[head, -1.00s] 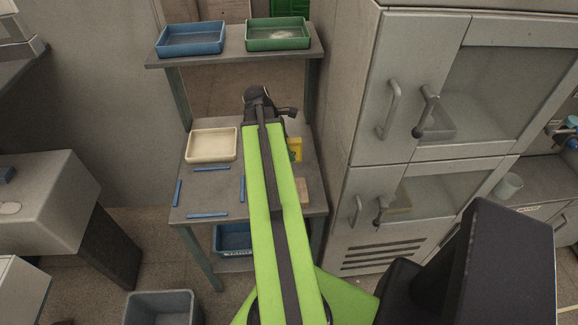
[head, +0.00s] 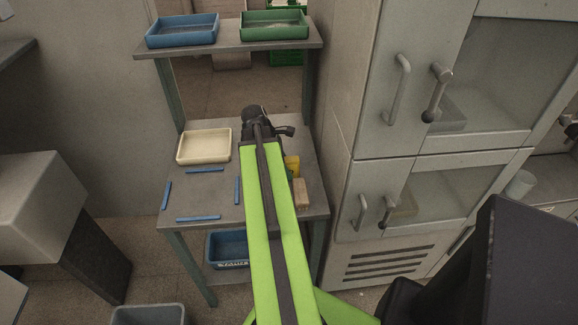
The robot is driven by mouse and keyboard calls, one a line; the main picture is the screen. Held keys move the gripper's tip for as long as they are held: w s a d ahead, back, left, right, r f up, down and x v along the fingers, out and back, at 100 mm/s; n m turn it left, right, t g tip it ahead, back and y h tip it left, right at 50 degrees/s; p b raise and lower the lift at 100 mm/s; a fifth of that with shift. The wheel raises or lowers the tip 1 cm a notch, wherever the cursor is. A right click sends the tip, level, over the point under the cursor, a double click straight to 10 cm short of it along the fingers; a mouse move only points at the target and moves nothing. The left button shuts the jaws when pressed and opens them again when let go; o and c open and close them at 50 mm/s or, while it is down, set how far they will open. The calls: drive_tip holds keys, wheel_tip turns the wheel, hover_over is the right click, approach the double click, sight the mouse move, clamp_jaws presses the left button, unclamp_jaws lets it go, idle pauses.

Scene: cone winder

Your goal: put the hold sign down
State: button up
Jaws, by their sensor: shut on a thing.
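The yellow hold sign (head: 292,166) shows only in part at the right edge of my green arm, over the right half of the grey table (head: 262,220). The arm hides the rest of it, and any wording cannot be read. My gripper (head: 264,128) is shut on the sign. Its dark wrist end shows, but the fingertips are hidden behind the arm. I cannot tell whether the sign touches the tabletop. Several blue strips (head: 198,218) mark out a square, with bare tabletop inside, left of the arm.
A cream tray (head: 204,146) stands at the table's back left. A tan block (head: 301,193) lies right of my arm. Blue (head: 182,31) and green (head: 274,26) trays sit on the upper shelf. A grey cabinet (head: 365,110) with protruding handles closely flanks the table's right side.

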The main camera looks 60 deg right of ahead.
drive_tip(key=o, duration=1.1)
drive_tip(key=shift+f, duration=0.1)
drive_tip(key=shift+r+p, duration=0.45)
drive_tip(key=shift+r, duration=0.05)
drive_tip(key=p+v, duration=1)
drive_tip(key=v, duration=0.1)
drive_tip(key=shift+w+a+r+p, duration=0.1)
drive_tip(key=shift+w+r+p, duration=0.1)
drive_tip(key=shift+p, duration=0.1)
drive_tip(key=shift+f, duration=0.1)
